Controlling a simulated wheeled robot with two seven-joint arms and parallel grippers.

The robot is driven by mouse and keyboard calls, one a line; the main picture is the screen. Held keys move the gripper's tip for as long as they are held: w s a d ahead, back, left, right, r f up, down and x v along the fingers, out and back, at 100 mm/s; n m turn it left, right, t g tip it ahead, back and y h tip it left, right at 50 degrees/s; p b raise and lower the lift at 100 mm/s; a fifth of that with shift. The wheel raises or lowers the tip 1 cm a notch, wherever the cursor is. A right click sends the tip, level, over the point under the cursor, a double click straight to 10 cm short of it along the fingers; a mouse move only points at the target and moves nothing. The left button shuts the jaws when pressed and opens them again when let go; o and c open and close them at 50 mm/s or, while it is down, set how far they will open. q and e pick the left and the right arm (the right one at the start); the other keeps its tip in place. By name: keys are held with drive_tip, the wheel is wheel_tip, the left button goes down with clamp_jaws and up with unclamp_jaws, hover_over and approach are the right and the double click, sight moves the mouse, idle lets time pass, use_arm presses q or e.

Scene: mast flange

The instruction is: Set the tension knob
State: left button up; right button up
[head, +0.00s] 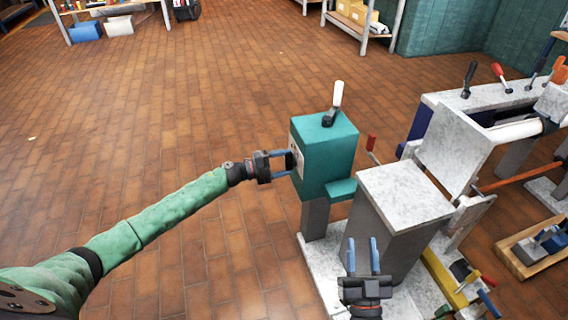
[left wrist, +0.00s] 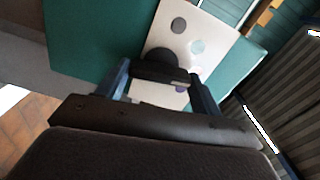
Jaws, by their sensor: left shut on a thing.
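The tension knob (left wrist: 160,66) is a dark round knob on a pale plate (left wrist: 215,30) with several grey, bluish and purple dots. The plate is on the left face of a teal machine head (head: 328,148). My left gripper (head: 291,161) reaches this face from the left. In the left wrist view its two blue fingers (left wrist: 160,85) are on either side of the knob, shut on it. The fingers and palm hide part of the plate. My right gripper (head: 363,258) is open and empty, fingers pointing up the picture, in front of the grey stone-like block.
A white-handled lever (head: 335,100) stands on top of the teal head. The grey block (head: 405,195) and a bench with several levers (head: 480,95) fill the right side. A wooden tray (head: 528,250) lies at the far right. Open brick floor (head: 180,110) spreads to the left.

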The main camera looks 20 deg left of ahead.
use_arm(q)
drive_tip(key=o, duration=1)
drive_tip(key=shift+s+a, duration=0.1)
